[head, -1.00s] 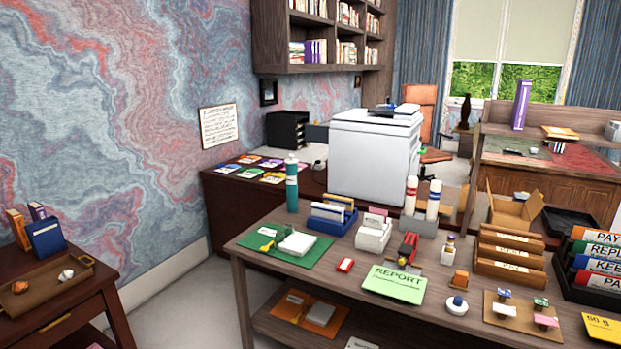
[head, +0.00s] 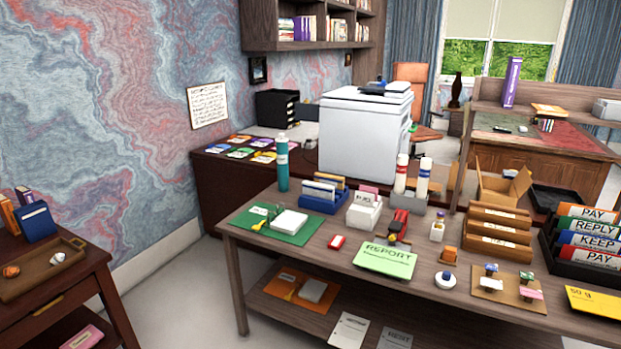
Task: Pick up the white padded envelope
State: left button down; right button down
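I cannot pick out a white padded envelope for sure. A flat white item with print (head: 348,330) lies on the lower shelf of the desk, partly cut by the bottom edge. A grey item marked RENT (head: 397,338) lies to its right. A thick white block or pad (head: 289,221) sits on a green mat (head: 255,229) on the desk top. Neither of my grippers shows in the head view.
The wooden desk (head: 330,262) holds a green REPORT folder (head: 385,261), a red stapler-like item (head: 399,225), a teal bottle (head: 282,163) and labelled file racks (head: 597,229). A side table (head: 50,290) stands at left. Grey floor (head: 180,290) lies between them.

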aim_at(305, 191)
jog(key=i+j+z, duration=0.1)
jog(key=i+j, duration=0.2)
jog(key=i, duration=0.25)
jog(key=i+j+z, duration=0.1)
jog(key=i+j, duration=0.3)
jog(key=i, duration=0.15)
jog(key=i+j+z, duration=0.15)
jog(key=i+j, duration=0.25)
jog(key=i, duration=0.15)
